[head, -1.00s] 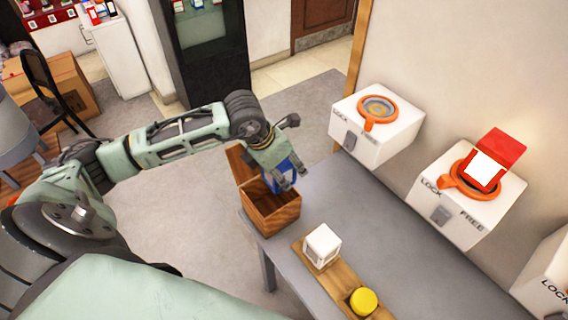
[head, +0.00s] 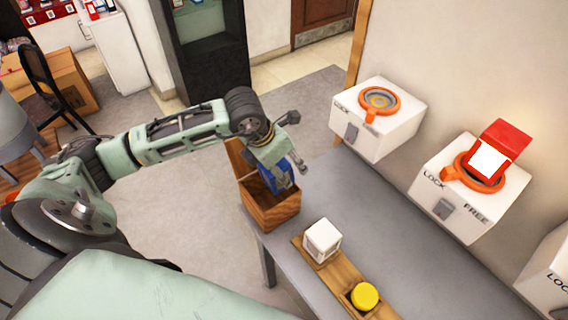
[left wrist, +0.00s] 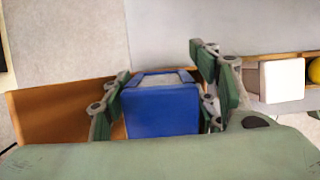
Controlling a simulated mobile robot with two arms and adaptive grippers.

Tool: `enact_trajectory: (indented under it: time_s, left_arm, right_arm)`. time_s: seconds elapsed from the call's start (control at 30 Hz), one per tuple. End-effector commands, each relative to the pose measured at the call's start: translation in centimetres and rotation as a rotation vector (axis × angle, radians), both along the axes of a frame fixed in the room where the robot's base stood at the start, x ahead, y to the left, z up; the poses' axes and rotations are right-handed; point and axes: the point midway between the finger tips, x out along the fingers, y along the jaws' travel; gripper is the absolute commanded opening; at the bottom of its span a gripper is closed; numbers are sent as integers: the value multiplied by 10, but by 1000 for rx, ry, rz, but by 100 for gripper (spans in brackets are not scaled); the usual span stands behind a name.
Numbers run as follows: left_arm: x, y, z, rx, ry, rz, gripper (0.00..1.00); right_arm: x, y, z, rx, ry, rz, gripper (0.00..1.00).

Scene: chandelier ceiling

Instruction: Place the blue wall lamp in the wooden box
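The blue wall lamp (head: 279,181) is partly hidden by my left gripper (head: 285,180) in the head view. In the left wrist view the lamp (left wrist: 162,112) is a blue block with a grey-white far face, between the fingers of my left gripper (left wrist: 162,85). The fingers lie close along its two sides and appear shut on it. My right gripper is out of view.
On the grey table (head: 345,205), a wooden tray (head: 332,280) holds a white cube (head: 322,240) and a yellow round piece (head: 364,296). White wall boxes with orange rings (head: 378,118) line the right wall; one has a red-and-white object (head: 495,155) on it.

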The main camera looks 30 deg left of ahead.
Motion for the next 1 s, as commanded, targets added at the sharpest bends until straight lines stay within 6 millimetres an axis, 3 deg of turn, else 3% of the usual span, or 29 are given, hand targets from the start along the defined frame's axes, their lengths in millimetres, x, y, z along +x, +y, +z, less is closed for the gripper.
enact_trajectory:
  time_s: [0.13,0.57,0.67,0.73,1.0]
  left_arm:
    - [0,0,0,0,0,0,70]
    - [0,0,8,0,0,0,70]
    - [0,0,18,0,0,0,70]
    - [-4,3,25,2,-5,-1,70]
    - [-27,13,84,3,-6,0,70]
  right_arm:
    - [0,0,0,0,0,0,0]
    - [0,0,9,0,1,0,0]
    - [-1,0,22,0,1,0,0]
    - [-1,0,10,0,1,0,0]
    - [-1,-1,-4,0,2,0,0]
